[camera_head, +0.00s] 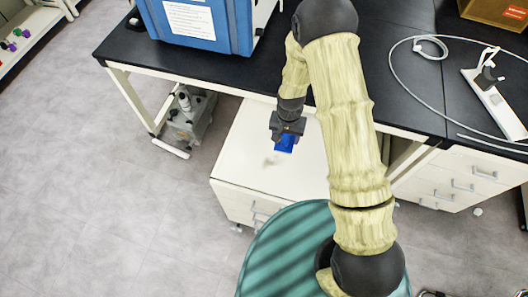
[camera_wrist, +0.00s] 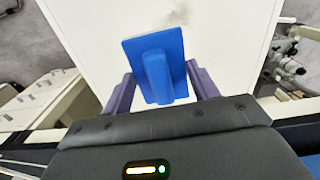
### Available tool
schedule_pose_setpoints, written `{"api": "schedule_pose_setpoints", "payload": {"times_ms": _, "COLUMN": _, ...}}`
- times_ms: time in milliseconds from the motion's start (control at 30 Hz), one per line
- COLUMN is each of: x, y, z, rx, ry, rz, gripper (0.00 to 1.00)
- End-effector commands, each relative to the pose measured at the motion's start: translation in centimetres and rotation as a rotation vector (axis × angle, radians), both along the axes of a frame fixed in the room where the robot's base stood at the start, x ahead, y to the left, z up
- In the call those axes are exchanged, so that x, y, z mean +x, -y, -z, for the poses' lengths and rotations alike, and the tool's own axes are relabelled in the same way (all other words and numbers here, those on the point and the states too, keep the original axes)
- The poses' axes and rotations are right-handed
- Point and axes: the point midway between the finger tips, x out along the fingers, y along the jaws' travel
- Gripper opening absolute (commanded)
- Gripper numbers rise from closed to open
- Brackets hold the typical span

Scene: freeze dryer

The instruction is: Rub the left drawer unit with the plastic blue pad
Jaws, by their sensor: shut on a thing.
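The left drawer unit (camera_head: 238,165) is a white cabinet under the front edge of the black bench, with drawer handles on its front. Its white top also fills much of the wrist view (camera_wrist: 225,45) and bears a small greyish smudge. My gripper (camera_head: 287,135) is over this top, pointing down. It is shut on the blue plastic pad (camera_head: 284,145), which has a flat plate and a raised grip. In the wrist view the pad (camera_wrist: 155,62) sits between my purple fingers, beside the smudge. I cannot tell whether the pad touches the surface.
A blue machine (camera_head: 200,22) stands on the black bench (camera_head: 128,48). A pump (camera_head: 190,112) stands on the floor left of the drawer unit. Another white drawer unit (camera_head: 455,180) stands at the right. A cable (camera_head: 395,75) lies on the bench. The floor at the left is clear.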

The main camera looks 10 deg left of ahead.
Motion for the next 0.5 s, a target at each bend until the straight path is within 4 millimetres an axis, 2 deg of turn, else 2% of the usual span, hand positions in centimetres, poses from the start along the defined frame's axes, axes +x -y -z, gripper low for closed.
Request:
{"api": "schedule_pose_setpoints", "payload": {"times_ms": 33, "x": -0.8, "y": -2.1, "z": 1.8, "rx": 0.0, "ry": 0.001, "rz": -0.001, "gripper": 0.41}}
{"api": "schedule_pose_setpoints", "payload": {"times_ms": 100, "x": -1.7, "y": -4.1, "z": 2.6, "rx": 0.001, "ry": 0.002, "rz": 0.014, "gripper": 0.41}}
{"api": "schedule_pose_setpoints", "payload": {"times_ms": 200, "x": -2.7, "y": -6.1, "z": 3.2, "rx": 0.002, "ry": 0.002, "rz": 0.03, "gripper": 0.41}}
{"api": "schedule_pose_setpoints", "payload": {"times_ms": 300, "x": -3.2, "y": -6.9, "z": 3.4, "rx": 0.002, "ry": 0.002, "rz": 0.041, "gripper": 0.41}}
{"api": "schedule_pose_setpoints", "payload": {"times_ms": 500, "x": -3.3, "y": -7.0, "z": 3.2, "rx": 0.002, "ry": 0.001, "rz": 0.043, "gripper": 0.41}}
